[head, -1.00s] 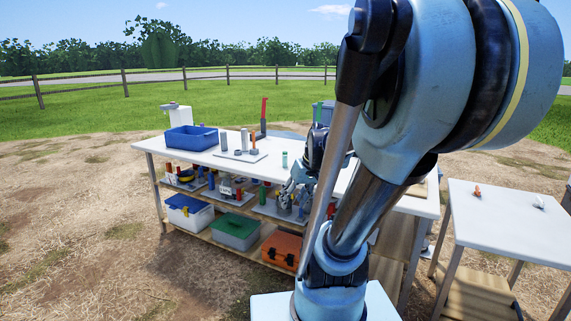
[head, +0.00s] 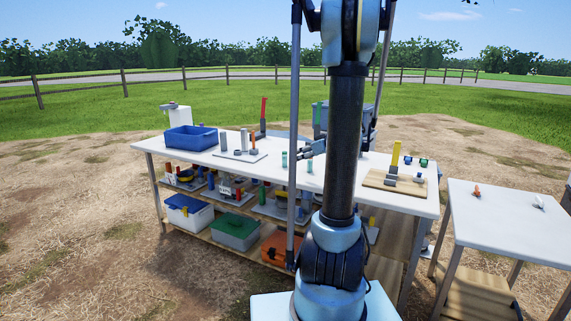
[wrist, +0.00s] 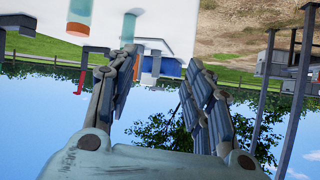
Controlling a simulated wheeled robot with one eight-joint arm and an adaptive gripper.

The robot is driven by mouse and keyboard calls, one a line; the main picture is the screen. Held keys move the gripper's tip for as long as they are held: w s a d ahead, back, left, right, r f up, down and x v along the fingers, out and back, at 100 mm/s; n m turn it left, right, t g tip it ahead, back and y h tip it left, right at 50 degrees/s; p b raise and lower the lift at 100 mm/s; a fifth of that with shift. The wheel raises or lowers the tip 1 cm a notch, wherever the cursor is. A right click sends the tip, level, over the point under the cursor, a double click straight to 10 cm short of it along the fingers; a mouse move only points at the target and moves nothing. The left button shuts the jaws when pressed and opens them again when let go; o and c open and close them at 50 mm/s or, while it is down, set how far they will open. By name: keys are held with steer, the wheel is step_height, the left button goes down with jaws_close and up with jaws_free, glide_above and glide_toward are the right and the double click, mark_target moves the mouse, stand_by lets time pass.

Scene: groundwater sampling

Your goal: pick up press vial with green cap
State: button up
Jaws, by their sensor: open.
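Two small vials with green-teal tops stand upright on the white workbench (head: 235,167): a left vial (head: 284,159) and a right vial (head: 309,167). I cannot tell from their size here which is the press vial. My gripper (head: 304,151) is open and empty above the bench, close to both vials and partly hidden by my arm. In the wrist view, which is upside down, my open fingers (wrist: 160,75) have nothing between them.
A blue bin (head: 191,140) and a grey tray (head: 239,156) with small parts are on the bench's left. A wooden board (head: 379,182) with a yellow-handled tool (head: 395,156) lies right. A side table (head: 500,215) stands apart at the right.

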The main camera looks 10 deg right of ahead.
mark_target(285, 154)
steer(key=w+d+t, duration=0.1)
steer(key=w+d, duration=0.3)
steer(key=shift+n, duration=0.3)
steer(key=x, duration=1.2)
steer(key=shift+w+a+r, duration=0.1)
steer(key=shift+a, duration=0.2)
steer(key=shift+w+r+x, duration=0.15)
steer(key=shift+x, duration=1.15)
steer(key=shift+w+r+x, duration=0.15)
steer(key=shift+r+x, duration=0.05)
steer(key=shift+x, duration=1.05)
steer(key=shift+d, duration=0.15)
jaws_close()
